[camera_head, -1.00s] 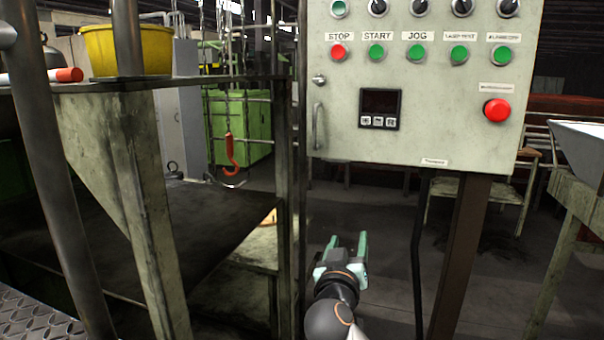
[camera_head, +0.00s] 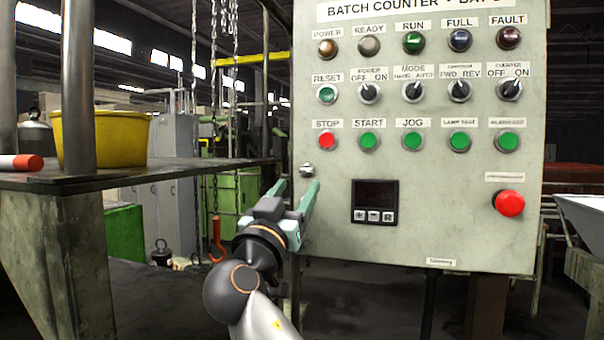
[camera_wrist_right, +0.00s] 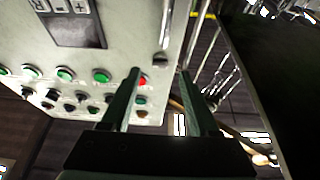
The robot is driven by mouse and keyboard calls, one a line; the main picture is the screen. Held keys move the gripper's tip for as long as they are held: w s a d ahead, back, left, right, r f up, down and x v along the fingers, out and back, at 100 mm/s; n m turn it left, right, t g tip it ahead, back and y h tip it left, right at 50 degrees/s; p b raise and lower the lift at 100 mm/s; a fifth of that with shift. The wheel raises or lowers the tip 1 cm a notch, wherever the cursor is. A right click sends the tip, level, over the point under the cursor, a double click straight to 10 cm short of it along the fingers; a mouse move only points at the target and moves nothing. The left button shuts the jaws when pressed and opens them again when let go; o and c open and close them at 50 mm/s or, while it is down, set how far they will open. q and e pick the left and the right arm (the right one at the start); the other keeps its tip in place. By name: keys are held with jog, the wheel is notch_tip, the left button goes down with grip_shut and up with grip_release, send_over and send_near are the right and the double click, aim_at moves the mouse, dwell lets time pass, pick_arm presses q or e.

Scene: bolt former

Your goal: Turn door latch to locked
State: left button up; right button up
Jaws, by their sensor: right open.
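The door latch (camera_head: 307,170) is a small silver knob near the left edge of the grey control panel (camera_head: 430,235), left of and below the red STOP button. My right gripper (camera_head: 296,190) is open, its two green fingers pointing up just below the latch. In the right wrist view the latch (camera_wrist_right: 160,60) shows just beyond the gap between the fingertips (camera_wrist_right: 161,76), and nothing is held. I cannot tell whether a finger touches the panel. The door handle seen earlier is hidden behind my gripper. My left gripper is not in view.
Buttons and selector switches fill the panel's upper part, with a red STOP button (camera_head: 327,140) close to the latch and a large red button (camera_head: 509,203) at right. A shelf with a yellow bucket (camera_head: 103,139) stands at left. An orange hook (camera_head: 217,240) hangs behind my arm.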

aim_at(305, 173)
jog(key=shift+p+x, duration=0.45)
jog(key=shift+x, duration=1.7)
jog(key=shift+f, duration=0.1)
grip_shut()
